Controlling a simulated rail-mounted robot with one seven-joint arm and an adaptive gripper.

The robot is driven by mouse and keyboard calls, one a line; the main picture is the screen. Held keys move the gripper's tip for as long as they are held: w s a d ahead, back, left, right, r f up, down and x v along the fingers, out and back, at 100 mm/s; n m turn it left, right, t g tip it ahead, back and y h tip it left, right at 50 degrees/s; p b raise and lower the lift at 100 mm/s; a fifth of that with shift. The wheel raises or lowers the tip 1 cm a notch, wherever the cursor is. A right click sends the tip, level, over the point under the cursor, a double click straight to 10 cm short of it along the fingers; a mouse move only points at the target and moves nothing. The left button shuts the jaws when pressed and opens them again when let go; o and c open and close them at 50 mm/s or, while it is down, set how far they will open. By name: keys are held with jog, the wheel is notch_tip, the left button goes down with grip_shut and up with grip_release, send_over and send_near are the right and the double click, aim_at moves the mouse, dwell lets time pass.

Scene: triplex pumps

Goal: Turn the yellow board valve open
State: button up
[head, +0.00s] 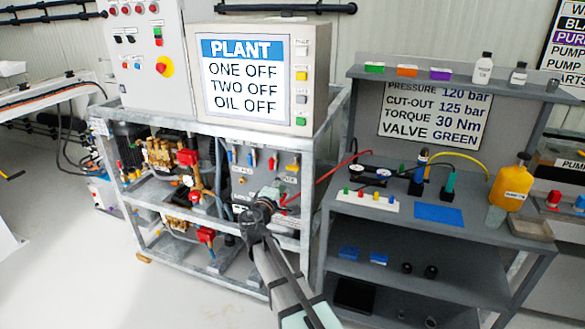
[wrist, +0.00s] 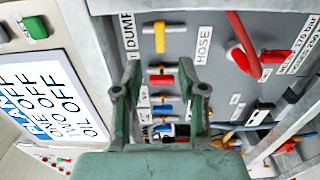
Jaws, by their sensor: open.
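The yellow board valve (head: 293,167) is at the right end of a row of valves on the grey board in the head view. In the wrist view the yellow valve (wrist: 160,37) is at the top, beside the DUMP label, with its bar handle running up and down the picture. My gripper (head: 257,212) is in front of the board, below the row in the head view. In the wrist view my gripper (wrist: 161,88) is open and empty, its fingers on either side of the picture's middle. The yellow handle shows beyond the fingertips, not between them.
A red valve (wrist: 161,79) and blue valves (wrist: 162,109) line up with the yellow one. A red hose (wrist: 240,35) and red lever (wrist: 244,62) are beside them. The metal frame (head: 311,190) surrounds the board. A grey bench (head: 400,225) stands to the right.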

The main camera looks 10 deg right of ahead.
aim_at(292, 169)
jog(key=p+x, duration=0.1)
jog(key=x, duration=1)
jog(key=shift+w, duration=0.1)
jog(key=shift+d, duration=0.1)
grip_shut()
